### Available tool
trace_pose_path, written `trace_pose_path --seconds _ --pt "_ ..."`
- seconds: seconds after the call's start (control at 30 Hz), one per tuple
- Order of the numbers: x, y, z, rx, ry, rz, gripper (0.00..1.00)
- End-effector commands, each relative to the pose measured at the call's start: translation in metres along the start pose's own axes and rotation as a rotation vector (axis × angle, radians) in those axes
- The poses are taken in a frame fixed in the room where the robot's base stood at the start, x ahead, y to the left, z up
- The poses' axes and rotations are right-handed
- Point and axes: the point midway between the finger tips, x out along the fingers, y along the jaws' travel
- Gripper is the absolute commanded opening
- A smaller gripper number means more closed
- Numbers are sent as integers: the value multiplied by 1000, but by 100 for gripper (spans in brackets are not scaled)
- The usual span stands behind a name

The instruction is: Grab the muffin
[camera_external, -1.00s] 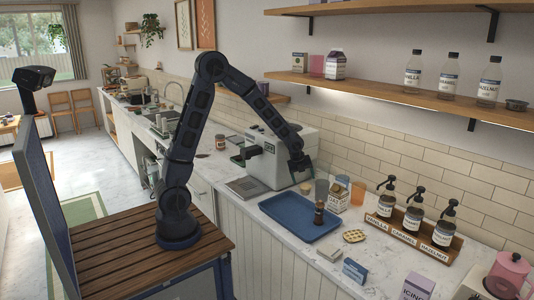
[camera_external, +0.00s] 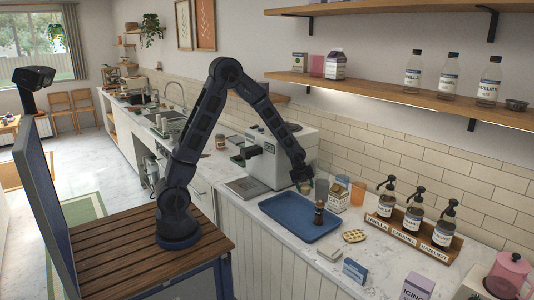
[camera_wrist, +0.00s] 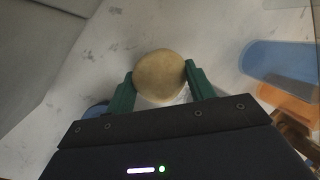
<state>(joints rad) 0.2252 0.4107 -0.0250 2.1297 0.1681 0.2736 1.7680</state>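The muffin (camera_wrist: 160,76) shows in the wrist view as a round tan top with a bit of pale wrapper below it. It lies between the two green fingers of my gripper (camera_wrist: 159,70). The fingers are apart, one on each side of the muffin; their tips look very close to its edges, and I cannot tell whether they touch. In the external view my gripper (camera_external: 303,180) is low over the counter beside the coffee machine, and the muffin is mostly hidden there.
The coffee machine (camera_external: 280,158) stands just left of my gripper. A blue tray (camera_external: 290,222) with a dark brown item (camera_external: 319,214) lies in front.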

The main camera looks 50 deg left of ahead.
Motion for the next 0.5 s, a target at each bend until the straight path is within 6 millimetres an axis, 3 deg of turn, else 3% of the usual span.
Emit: trace_pose_path --seconds 0.03,0.1,0.5 --pt "0 0 0 0 0 0 43" --pt "0 0 0 0 0 0 29" --pt "-8 -3 2 -1 -1 -2 28"
